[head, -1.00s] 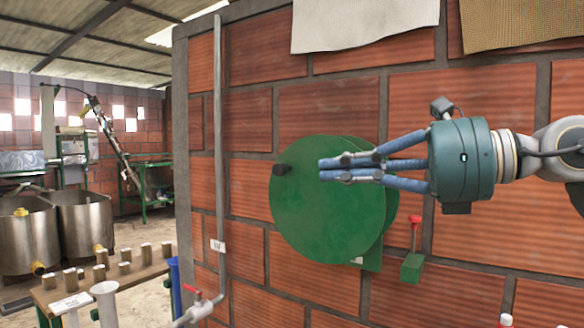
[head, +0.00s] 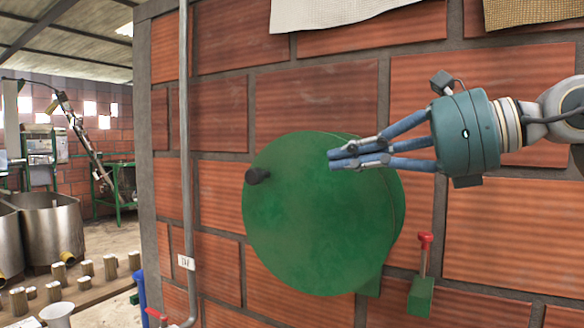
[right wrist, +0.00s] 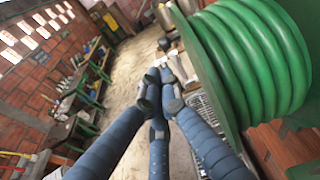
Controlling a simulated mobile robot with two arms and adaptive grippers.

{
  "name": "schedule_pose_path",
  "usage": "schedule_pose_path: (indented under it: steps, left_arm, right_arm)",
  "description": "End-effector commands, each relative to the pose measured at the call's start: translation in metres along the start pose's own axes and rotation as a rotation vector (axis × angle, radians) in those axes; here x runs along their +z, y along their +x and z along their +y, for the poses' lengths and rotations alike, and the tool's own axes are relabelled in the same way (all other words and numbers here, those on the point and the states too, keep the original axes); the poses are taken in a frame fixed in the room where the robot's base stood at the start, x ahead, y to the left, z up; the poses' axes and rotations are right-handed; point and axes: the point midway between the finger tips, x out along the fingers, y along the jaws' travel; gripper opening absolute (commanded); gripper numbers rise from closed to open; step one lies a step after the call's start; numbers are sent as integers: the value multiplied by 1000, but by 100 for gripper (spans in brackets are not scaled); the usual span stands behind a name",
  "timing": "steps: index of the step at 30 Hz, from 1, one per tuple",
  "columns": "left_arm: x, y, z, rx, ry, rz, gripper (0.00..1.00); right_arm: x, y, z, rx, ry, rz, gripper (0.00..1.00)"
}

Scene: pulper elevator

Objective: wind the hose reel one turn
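The hose reel is a green disc (head: 310,225) on the brick wall, with a black crank knob (head: 257,176) near its upper left edge. In the right wrist view, thick green hose (right wrist: 262,60) is coiled on the reel at the right. My right gripper (head: 334,160) appears in front of the upper middle of the disc, to the right of the knob and apart from it. Its blue fingers are closed together with nothing between them; the closed tips (right wrist: 164,88) also show in the right wrist view. My left gripper is not in view.
A grey vertical pipe (head: 186,120) runs down the wall left of the reel. A red-handled lever on a green block (head: 421,296) sits at lower right. Sacking (head: 340,10) hangs above. Steel tanks (head: 52,232) and a table with short wooden posts stand at left.

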Motion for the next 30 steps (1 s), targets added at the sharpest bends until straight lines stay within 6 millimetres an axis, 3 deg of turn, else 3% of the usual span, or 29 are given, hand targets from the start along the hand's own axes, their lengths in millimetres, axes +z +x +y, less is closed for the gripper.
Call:
schedule_pose_path:
  steps: [5, 18, 24, 30]
  left_arm:
    - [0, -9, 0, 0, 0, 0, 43]
    - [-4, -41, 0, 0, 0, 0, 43]
    - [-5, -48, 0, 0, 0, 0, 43]
    - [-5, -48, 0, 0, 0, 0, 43]
  right_arm:
    - [1, 25, 1, 3, 0, 5, 0]
    - [3, 113, 1, 2, 0, 3, 0]
    - [1, 133, 0, 1, 1, 1, 0]
    - [-1, 137, 0, 0, 1, 1, 0]
